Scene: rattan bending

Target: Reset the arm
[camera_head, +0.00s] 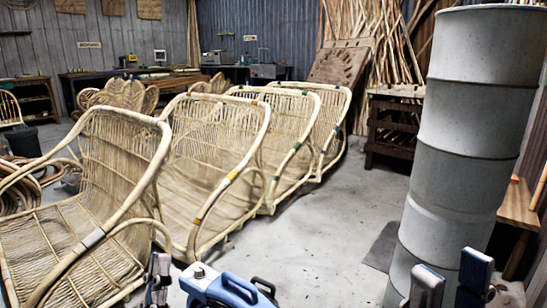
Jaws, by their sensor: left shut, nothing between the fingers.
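My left gripper (159,266) is at the bottom edge, left of the middle, with its fingers together and nothing between them. In the picture it is in front of the rattan chair frames. My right gripper (451,272) is at the bottom right, in front of the tall grey drum column. Its two dark-tipped fingers stand apart with nothing visible between them. The lower parts of both grippers are cut off by the frame edge.
Several rattan chair frames (205,165) stand in a row at left. A blue and white device (228,289) is at the bottom middle. The grey drum column (462,150) rises at right, beside a wooden bench (520,208). The concrete floor (325,235) between is clear.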

